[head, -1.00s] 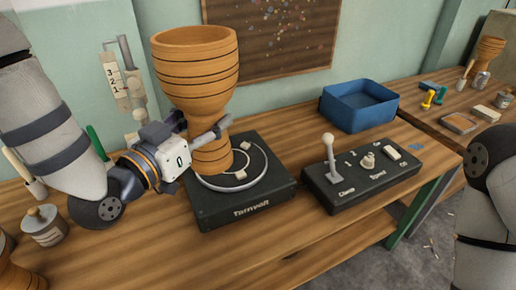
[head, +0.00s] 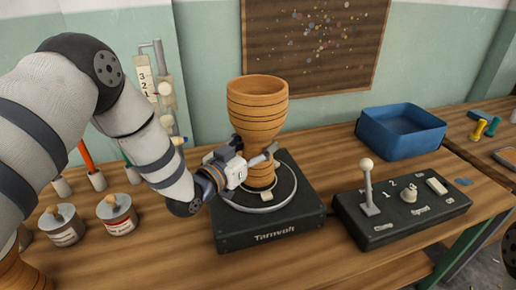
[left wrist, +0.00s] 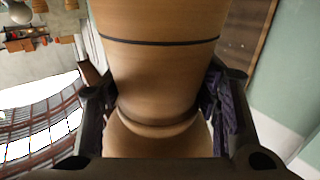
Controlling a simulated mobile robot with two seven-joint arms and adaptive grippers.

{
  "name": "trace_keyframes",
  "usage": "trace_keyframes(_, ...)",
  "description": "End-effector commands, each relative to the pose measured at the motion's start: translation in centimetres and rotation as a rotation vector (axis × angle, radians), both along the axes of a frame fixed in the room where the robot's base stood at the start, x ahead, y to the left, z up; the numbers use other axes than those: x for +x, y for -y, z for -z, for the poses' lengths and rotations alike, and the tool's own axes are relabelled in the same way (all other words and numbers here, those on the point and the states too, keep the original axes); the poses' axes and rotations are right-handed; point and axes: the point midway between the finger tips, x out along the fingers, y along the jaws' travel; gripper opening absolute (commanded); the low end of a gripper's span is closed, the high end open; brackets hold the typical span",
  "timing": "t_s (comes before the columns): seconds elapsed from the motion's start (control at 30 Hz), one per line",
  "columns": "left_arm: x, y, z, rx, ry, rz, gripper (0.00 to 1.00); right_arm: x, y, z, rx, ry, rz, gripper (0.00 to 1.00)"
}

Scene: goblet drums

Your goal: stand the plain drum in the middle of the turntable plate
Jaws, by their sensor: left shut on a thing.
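The wooden goblet drum (head: 257,108), orange-brown with thin dark rings, is upright, wide bowl on top, over the turntable's round plate (head: 290,199). The plate sits on a black box (head: 268,238). My left gripper (head: 257,157) is shut on the drum's narrow part from the left. In the left wrist view the drum (left wrist: 160,65) fills the space between the dark finger pads at its waist. The drum's foot is partly hidden by the gripper; I cannot tell whether it touches the plate or is exactly central. My right gripper is out of view.
A black control box (head: 400,215) with a white-knobbed lever stands right of the turntable. A blue bin (head: 400,130) is behind it. Two lidded jars (head: 117,214) stand at left, and part of another wooden drum (head: 14,272) shows at the lower left.

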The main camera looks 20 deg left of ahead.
Motion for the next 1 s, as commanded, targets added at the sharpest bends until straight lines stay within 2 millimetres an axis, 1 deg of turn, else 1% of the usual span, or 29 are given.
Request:
trace_keyframes(0.03,0.0,0.0,1.0,-0.001,-0.001,0.000,0.04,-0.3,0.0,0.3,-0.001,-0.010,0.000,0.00)
trace_keyframes(0.23,0.0,0.0,0.7,-0.001,0.005,0.000,0.04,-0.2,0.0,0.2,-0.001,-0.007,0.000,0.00)
trace_keyframes(0.4,0.0,0.0,1.1,0.000,0.004,0.000,0.04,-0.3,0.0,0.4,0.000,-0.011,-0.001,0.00)
trace_keyframes(0.43,0.0,0.0,1.2,0.001,0.000,0.000,0.63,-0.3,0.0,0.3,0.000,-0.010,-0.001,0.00)
trace_keyframes(0.5,0.0,0.0,1.2,0.001,0.000,0.000,0.76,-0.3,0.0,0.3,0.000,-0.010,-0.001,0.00)
trace_keyframes(0.77,0.0,0.0,1.2,0.001,0.000,0.000,0.76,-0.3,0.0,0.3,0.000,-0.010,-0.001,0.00)
trace_keyframes(0.87,0.0,0.0,0.6,0.001,0.003,0.000,0.76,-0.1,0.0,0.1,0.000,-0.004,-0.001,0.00)
trace_keyframes(0.97,-1.4,-0.6,0.7,0.002,0.000,-0.001,0.76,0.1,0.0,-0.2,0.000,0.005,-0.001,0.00)
trace_keyframes(1.0,-2.2,-0.9,0.6,0.001,0.001,-0.001,0.76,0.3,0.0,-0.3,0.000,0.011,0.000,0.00)
